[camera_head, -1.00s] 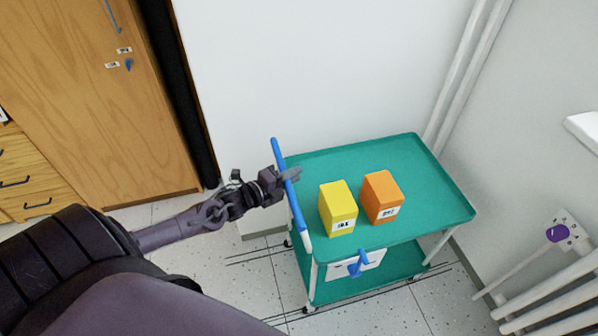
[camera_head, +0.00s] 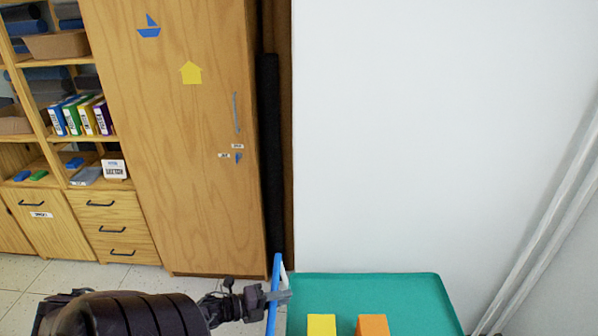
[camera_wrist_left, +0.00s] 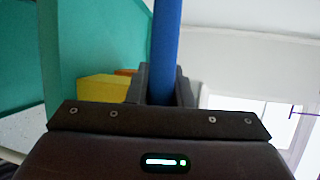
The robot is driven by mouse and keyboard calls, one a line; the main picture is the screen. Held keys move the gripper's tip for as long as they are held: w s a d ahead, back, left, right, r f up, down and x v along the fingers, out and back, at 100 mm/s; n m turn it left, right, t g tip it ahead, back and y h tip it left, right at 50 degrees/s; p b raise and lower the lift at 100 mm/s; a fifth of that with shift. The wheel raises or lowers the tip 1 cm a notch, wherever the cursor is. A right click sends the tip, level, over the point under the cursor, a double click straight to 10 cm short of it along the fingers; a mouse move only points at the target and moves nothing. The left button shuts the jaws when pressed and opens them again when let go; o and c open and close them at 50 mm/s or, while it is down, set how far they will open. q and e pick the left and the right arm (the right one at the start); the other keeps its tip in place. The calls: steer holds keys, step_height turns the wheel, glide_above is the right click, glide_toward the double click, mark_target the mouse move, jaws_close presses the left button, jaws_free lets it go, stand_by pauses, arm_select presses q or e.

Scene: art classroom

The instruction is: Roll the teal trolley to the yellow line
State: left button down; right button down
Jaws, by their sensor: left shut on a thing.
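The teal trolley (camera_head: 420,300) stands at the lower right of the head view, its front part cut off by the frame's bottom edge. Its blue push handle (camera_head: 273,288) rises at its left end. My left gripper (camera_head: 280,297) is shut on this handle; the left wrist view shows the blue bar (camera_wrist_left: 166,50) between the jaws. A yellow box (camera_head: 321,325) and an orange box (camera_head: 373,325) stand on the trolley's top. The yellow line is not in view. My right gripper is not in view.
A wooden cabinet (camera_head: 180,150) and open shelves with drawers (camera_head: 110,225) stand at the left. A white wall (camera_head: 430,140) is close behind the trolley, with pipes (camera_head: 545,210) at the right. Pale tiled floor (camera_head: 60,285) shows at the lower left.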

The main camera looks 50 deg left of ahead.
arm_select(q)
steer(key=shift+s+a, duration=0.55)
steer(key=shift+s, duration=0.05)
steer(key=c, duration=1.3)
jaws_free()
steer(key=v, duration=0.7)
steer(key=shift+s, duration=0.4)
steer(key=shift+r, duration=0.1)
